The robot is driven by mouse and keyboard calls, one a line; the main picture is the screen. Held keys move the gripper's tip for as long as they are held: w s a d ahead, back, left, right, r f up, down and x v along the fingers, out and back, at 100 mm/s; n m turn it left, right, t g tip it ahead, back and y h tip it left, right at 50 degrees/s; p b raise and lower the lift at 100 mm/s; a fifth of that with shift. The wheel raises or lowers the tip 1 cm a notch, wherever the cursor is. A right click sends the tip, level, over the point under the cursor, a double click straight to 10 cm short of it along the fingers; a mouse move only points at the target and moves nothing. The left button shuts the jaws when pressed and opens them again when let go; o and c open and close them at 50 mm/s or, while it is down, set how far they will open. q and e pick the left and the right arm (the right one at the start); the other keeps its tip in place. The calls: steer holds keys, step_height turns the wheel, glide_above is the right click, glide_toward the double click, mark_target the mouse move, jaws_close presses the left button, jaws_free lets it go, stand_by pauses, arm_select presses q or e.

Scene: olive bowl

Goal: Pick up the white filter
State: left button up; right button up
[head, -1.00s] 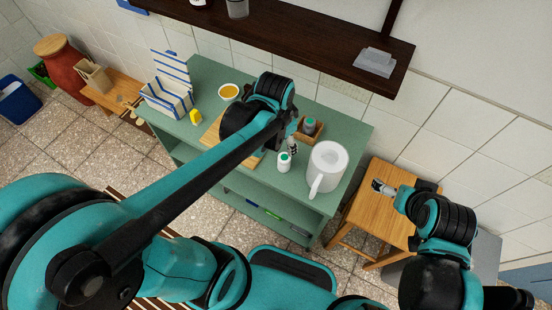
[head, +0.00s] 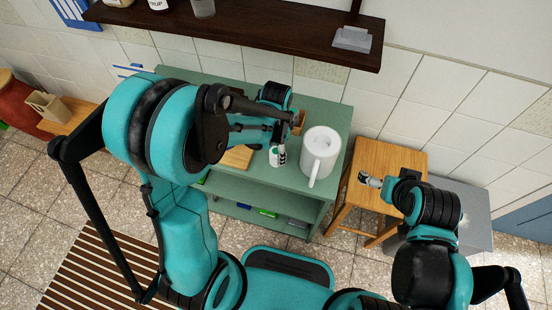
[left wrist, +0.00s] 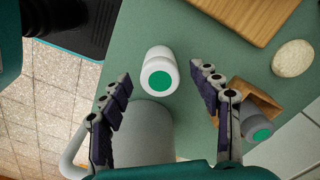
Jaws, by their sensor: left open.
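The white filter (left wrist: 158,60) is a short white cylinder with a green round end facing the camera. In the left wrist view it stands on the green worktop, just ahead of and between my fingertips. In the head view the white filter (head: 273,157) is partly covered by my left gripper (head: 281,153). My left gripper, also in the left wrist view (left wrist: 161,78), is open with nothing held; I see no clear contact with the filter. My right gripper (head: 369,179) hangs over the wooden stool; its finger opening is too small to judge.
A large white jug (head: 320,152) stands close to the right of the filter. A wooden box (left wrist: 250,98) holds a grey, green-ended cylinder (left wrist: 257,125). A wooden board (left wrist: 235,20) and a pale round object (left wrist: 293,58) lie nearby. A dark shelf (head: 230,32) overhangs the back.

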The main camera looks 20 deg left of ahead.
arm_select(q)
steer(key=shift+f, duration=0.5)
steer(key=shift+r, duration=0.1)
steer(key=c, duration=1.3)
